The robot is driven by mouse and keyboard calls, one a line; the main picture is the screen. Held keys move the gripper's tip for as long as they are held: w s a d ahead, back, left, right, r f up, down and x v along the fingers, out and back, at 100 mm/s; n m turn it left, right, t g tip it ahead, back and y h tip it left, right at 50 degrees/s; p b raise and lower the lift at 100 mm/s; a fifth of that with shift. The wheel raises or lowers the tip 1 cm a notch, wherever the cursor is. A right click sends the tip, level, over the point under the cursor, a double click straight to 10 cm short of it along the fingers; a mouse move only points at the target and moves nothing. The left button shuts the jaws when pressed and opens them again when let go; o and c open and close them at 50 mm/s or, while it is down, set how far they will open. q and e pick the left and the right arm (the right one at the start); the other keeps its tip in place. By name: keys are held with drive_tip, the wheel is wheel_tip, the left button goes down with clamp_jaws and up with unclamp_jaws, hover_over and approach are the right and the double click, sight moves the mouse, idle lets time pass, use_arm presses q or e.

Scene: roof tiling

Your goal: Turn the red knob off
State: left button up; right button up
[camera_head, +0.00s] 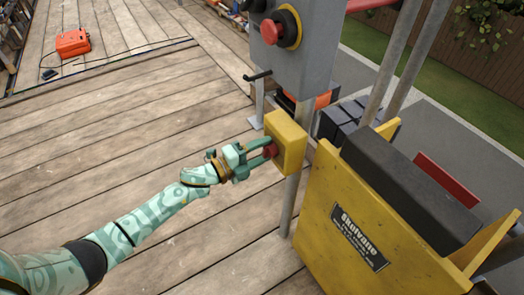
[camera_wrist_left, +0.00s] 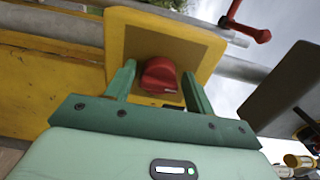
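The red knob (camera_wrist_left: 159,76) sits on the face of a yellow box (camera_wrist_left: 125,42). In the head view the knob (camera_head: 271,150) shows at the left side of the small yellow box (camera_head: 290,140), partly covered by my fingers. My left gripper (camera_head: 262,153) reaches it from the left. In the left wrist view its two green fingers (camera_wrist_left: 158,90) stand on either side of the knob, with gaps visible between them and it, so the gripper is open around the knob. My right gripper is in neither view.
A grey box (camera_head: 290,65) with a larger red button (camera_head: 287,28) stands above the yellow box. A big yellow bin labelled Skulvane (camera_head: 345,215) is at right, next to metal poles. An orange case (camera_head: 73,43) lies far left. The wooden planks are mostly clear.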

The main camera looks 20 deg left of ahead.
use_arm(q)
drive_tip(key=shift+o, duration=0.2)
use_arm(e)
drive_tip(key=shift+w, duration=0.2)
use_arm(q)
drive_tip(key=p+v, duration=0.3)
drive_tip(key=v, duration=1.3)
drive_tip(key=shift+p, duration=0.3)
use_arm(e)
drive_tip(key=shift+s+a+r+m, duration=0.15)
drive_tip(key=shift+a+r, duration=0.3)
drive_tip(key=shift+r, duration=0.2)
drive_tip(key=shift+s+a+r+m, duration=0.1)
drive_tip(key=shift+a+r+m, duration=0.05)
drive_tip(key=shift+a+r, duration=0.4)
use_arm(q)
drive_tip(key=shift+s+a+f, duration=0.1)
drive_tip(key=shift+s, duration=0.05)
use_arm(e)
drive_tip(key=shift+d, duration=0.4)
